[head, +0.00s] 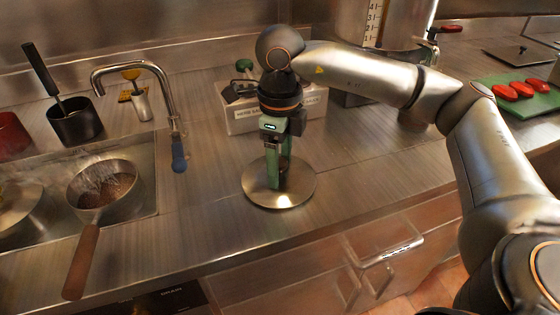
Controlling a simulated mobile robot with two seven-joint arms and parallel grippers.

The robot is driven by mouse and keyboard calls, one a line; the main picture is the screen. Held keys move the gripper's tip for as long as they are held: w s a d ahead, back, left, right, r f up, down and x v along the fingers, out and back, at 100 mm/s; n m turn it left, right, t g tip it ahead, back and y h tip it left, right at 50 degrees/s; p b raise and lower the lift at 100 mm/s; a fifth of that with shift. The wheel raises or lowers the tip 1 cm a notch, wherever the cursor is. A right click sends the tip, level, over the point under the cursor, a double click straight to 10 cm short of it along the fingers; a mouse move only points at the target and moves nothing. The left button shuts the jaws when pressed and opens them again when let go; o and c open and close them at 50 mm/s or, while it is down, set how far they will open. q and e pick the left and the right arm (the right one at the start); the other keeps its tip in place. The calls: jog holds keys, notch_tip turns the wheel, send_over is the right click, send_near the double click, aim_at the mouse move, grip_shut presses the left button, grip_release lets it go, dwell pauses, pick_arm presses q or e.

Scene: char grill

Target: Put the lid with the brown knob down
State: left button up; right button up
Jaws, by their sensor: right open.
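A round, shiny metal lid (292,197) lies flat on the steel counter near its front edge, in the middle of the head view. My right gripper (278,181) points straight down over the lid's centre, with its green fingers reaching down to it. The gripper is open, with its fingers around the place of the knob. The knob is mostly hidden by the fingers, and I cannot make out its colour. My left gripper is not in view.
A sink at left holds a saucepan (110,201) with its brown handle over the front edge. A tap (165,85) and a black pot (76,125) stand behind. A labelled box (240,117) is behind the gripper. A green board (528,101) with red pieces is at right.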

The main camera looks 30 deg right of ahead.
aim_at(280, 162)
notch_tip(280, 162, up, 12)
jog(key=p, duration=0.2)
jog(key=shift+r, duration=0.2)
